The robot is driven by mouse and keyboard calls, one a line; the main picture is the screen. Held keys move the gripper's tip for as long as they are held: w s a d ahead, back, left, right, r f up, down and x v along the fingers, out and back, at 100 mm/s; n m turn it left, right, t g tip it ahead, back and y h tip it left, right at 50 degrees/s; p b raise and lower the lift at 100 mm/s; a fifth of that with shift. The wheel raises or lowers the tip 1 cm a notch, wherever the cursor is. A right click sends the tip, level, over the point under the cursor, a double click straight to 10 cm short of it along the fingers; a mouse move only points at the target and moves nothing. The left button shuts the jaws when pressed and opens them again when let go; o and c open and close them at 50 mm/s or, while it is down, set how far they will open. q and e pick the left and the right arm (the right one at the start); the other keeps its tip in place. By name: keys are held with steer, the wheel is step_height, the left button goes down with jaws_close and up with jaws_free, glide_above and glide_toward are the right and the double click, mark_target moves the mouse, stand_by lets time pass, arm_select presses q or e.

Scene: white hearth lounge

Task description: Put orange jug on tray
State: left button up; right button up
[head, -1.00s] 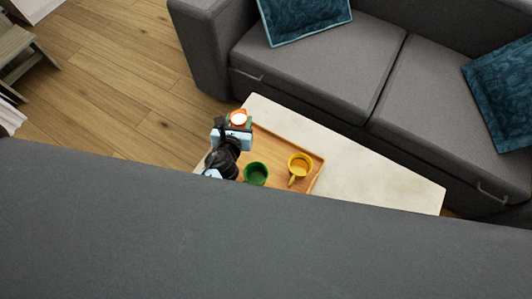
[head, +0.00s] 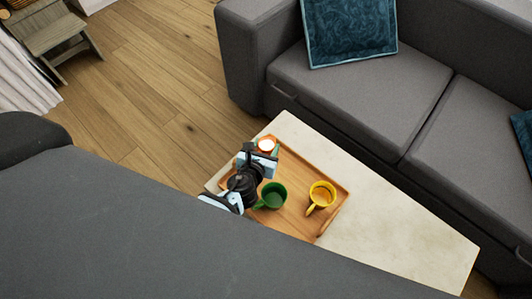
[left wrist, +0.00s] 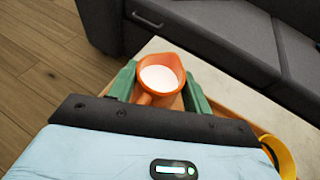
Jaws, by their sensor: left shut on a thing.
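The orange jug (head: 267,145), with white contents, is at the far left corner of the wooden tray (head: 322,225). In the left wrist view the jug (left wrist: 163,72) is upright between the green fingers of my left gripper (left wrist: 160,88), which is shut on it. In the head view my left gripper (head: 264,155) reaches over the tray's left side. I cannot tell whether the jug touches the tray. A green mug (head: 273,195) and a yellow mug (head: 321,194) stand on the tray. My right gripper is not in view.
The tray lies on a pale table (head: 400,235), whose right part is bare. A grey sofa (head: 365,100) with teal cushions (head: 350,30) stands behind it. A wide grey surface (head: 150,235) in the foreground hides the table's near edge.

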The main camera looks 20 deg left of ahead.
arm_select(q)
step_height(320, 180, down, 3)
steer(key=b, duration=0.3)
steer(key=shift+f, duration=0.35)
steer(key=shift+r, duration=0.1)
steer(key=shift+f+b, duration=0.25)
steer(key=shift+b, duration=0.05)
steer(key=o, duration=1.2)
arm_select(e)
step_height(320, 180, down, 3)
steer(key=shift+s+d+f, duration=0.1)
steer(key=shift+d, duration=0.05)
arm_select(q)
steer(key=shift+r, duration=0.1)
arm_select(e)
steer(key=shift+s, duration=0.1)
